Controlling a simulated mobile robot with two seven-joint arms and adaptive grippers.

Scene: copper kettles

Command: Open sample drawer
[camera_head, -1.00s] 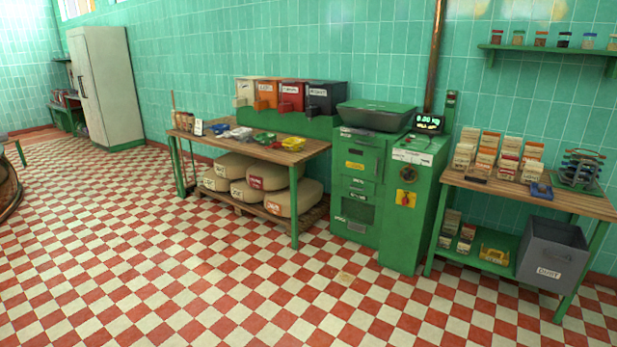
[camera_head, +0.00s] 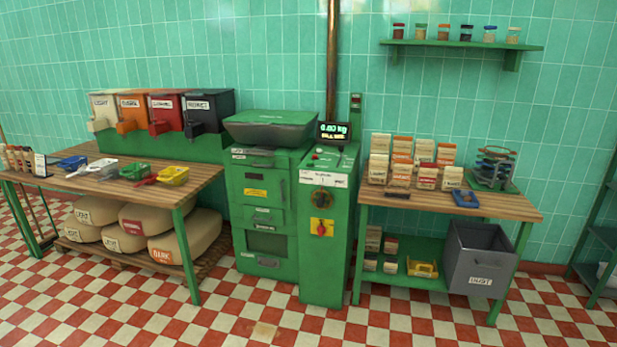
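A green machine (camera_head: 281,278) stands against the tiled wall in the middle of the view. Its front has several panels with handles and labels, one of them yellow. I cannot tell from the labels which part is the sample drawer. All the front panels look closed. A hopper (camera_head: 270,128) sits on top, and a lit green display (camera_head: 333,131) stands beside it. Neither of my grippers is in view.
A wooden table (camera_head: 120,191) with scoops and trays stands left, with sacks (camera_head: 185,234) below. The checkered floor (camera_head: 255,325) in front of the machine is clear.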

